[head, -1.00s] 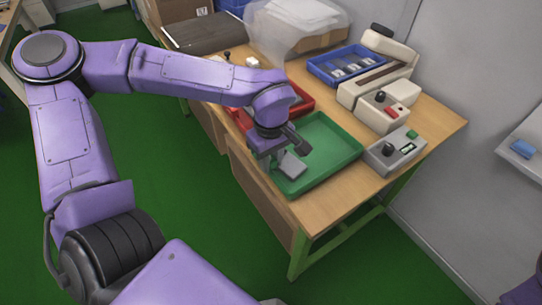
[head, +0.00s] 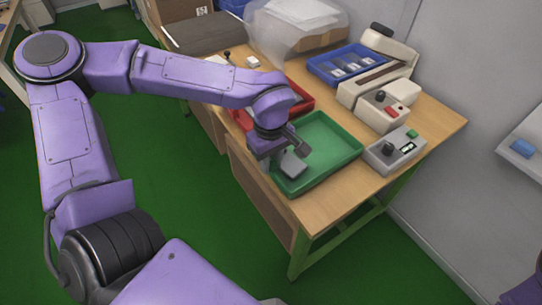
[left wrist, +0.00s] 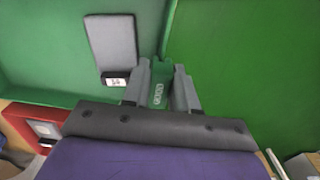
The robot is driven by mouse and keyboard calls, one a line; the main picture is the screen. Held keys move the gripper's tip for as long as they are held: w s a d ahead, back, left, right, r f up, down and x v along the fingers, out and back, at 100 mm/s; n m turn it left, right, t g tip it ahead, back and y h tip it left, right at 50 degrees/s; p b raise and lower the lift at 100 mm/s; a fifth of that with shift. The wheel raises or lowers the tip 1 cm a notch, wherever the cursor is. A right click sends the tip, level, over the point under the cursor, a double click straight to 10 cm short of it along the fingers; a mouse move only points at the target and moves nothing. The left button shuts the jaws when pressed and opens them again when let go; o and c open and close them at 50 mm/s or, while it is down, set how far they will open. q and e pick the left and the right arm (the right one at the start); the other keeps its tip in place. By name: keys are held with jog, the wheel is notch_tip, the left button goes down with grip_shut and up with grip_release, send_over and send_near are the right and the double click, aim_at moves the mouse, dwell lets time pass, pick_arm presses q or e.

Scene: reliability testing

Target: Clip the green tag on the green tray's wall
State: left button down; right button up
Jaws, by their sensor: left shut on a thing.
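The green tray (head: 335,150) lies at the front of the wooden table. Its near-left wall (left wrist: 168,28) runs down to my fingers in the left wrist view. My left gripper (head: 277,167) is at this wall, pointing down. The tag is not clear in the head view. My right gripper is out of view.
A grey flat item (left wrist: 112,42) with a white label lies inside the tray, close to my fingers. A red tray (head: 301,98) adjoins behind. A grey control box (head: 394,151) stands to the right. Open floor lies beyond the wall.

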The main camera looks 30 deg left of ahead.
pick_arm(q)
jog(key=shift+f, duration=0.55)
dwell(0.4)
jog(key=c, duration=0.8)
grip_release()
notch_tip(320, 180, up, 7)
jog(key=p, duration=0.9)
jog(key=shift+r, duration=0.1)
